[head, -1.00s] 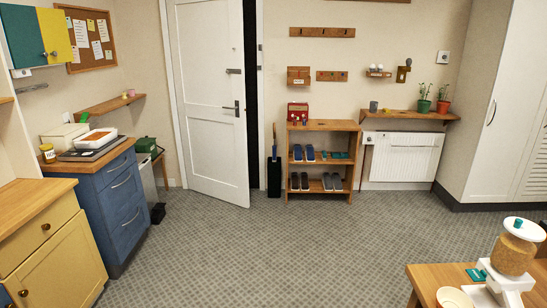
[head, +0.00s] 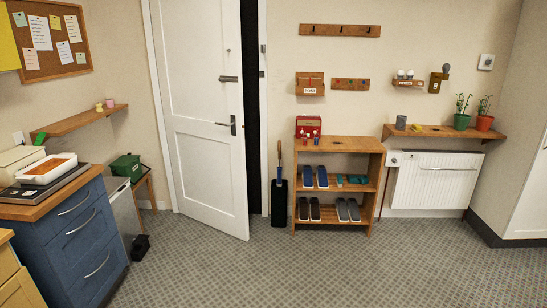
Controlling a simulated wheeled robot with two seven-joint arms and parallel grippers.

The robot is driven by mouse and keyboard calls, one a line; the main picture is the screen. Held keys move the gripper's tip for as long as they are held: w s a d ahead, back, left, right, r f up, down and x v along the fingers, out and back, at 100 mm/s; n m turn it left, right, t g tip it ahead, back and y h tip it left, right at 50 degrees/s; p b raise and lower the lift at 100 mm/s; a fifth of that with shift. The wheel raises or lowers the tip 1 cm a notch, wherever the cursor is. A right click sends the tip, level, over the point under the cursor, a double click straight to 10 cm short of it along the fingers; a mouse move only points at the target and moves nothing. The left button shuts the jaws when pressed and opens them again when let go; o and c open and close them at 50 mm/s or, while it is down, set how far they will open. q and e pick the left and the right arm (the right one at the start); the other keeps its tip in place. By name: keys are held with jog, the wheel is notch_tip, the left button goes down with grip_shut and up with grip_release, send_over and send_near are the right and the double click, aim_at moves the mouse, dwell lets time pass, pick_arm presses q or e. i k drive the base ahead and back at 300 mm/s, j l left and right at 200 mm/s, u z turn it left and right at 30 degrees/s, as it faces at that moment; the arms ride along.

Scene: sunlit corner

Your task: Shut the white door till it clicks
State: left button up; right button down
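The white door (head: 202,105) stands ajar in the head view, left of centre. Its hinge side is at the left, and its free edge swings out into the room. A dark gap (head: 251,110) shows between that edge and the right door frame (head: 263,120). A dark lever handle (head: 231,125) sits near the free edge, with a second metal fitting (head: 229,79) above it. Neither of my grippers shows in the view.
The grey patterned floor (head: 240,275) before the door is clear. A blue drawer cabinet (head: 85,240) stands at left, with a small black object (head: 140,246) on the floor beside it. A black bin-like holder (head: 279,203) and a wooden shoe shelf (head: 338,145) stand right of the door.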

aim_at(197, 43)
jog(key=i+u, duration=0.25)
jog(key=i, duration=0.6)
jog(key=i+l+u, duration=0.25)
jog(key=i, duration=0.55)
jog(key=i+u, duration=0.25)
jog(key=i, duration=0.65)
jog(key=i+u, duration=0.2)
jog(key=i, duration=0.7)
